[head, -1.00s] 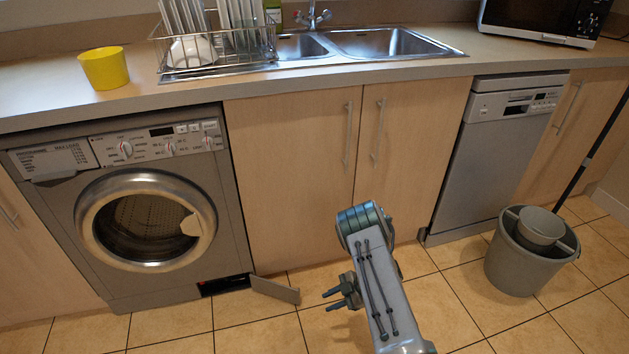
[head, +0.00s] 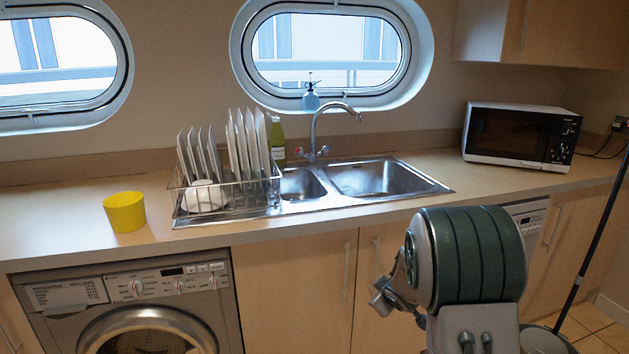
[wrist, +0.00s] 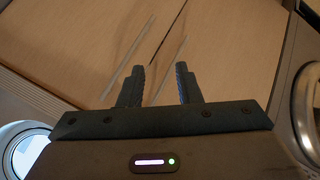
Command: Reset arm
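My arm rises at the lower right of the head view, in front of the cabinets below the sink. My gripper (head: 384,298) shows there only in part, beside the arm's large green-grey joint. In the wrist view my gripper (wrist: 161,84) has its two dark fingers spread apart with nothing between them. Beyond the fingers are wooden cabinet doors (wrist: 215,45) with two long handles.
The counter holds a yellow cup (head: 125,212), a dish rack (head: 228,200) with plates, a sink (head: 380,178) and a microwave (head: 520,137). A washing machine (head: 130,290) is below left. A bucket (head: 545,340) and pole stand at right.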

